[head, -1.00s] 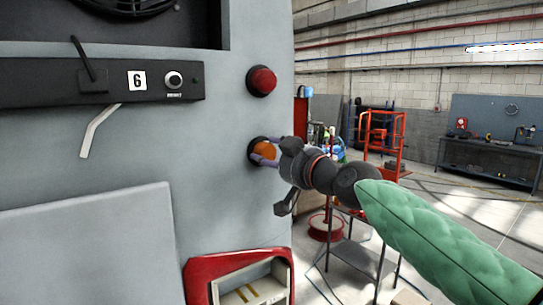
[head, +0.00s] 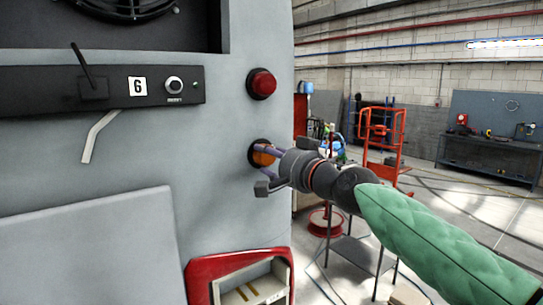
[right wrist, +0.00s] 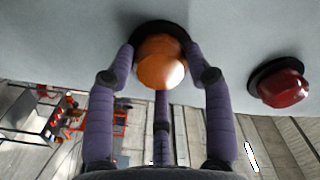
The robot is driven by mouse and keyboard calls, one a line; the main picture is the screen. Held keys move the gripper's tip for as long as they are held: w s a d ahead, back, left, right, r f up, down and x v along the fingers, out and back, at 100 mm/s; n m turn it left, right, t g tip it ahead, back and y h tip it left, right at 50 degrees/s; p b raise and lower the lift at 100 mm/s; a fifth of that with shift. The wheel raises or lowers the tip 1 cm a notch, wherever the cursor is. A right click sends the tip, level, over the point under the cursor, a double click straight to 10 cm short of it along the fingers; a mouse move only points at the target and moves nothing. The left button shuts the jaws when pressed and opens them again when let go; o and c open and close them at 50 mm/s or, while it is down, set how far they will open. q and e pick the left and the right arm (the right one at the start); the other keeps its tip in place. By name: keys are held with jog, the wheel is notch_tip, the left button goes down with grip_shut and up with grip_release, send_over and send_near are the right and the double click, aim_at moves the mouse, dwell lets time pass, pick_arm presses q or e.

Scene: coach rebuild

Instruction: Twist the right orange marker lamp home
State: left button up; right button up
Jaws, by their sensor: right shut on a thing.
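The right orange marker lamp (head: 262,158) sits against its black round base on the grey coach panel, below a red lamp. It also shows in the right wrist view (right wrist: 160,63), with the dark base ring behind it. My right gripper (head: 268,152) is shut on the orange lamp. In the right wrist view its purple fingers (right wrist: 162,70) reach around the lamp from both sides, with a third finger below in the picture. Whether the lamp is fully seated in the base cannot be told. My left gripper is not in view.
A red lamp (head: 261,84) stands out from the panel above the orange one. A red-framed recess (head: 232,263) is below. A black bar (head: 60,84) with a knob and a bent grey handle (head: 98,135) is at left. Open workshop floor lies to the right.

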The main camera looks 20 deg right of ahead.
jog(key=shift+m, duration=0.5)
jog(key=o, duration=1.2)
jog(key=v, duration=1.2)
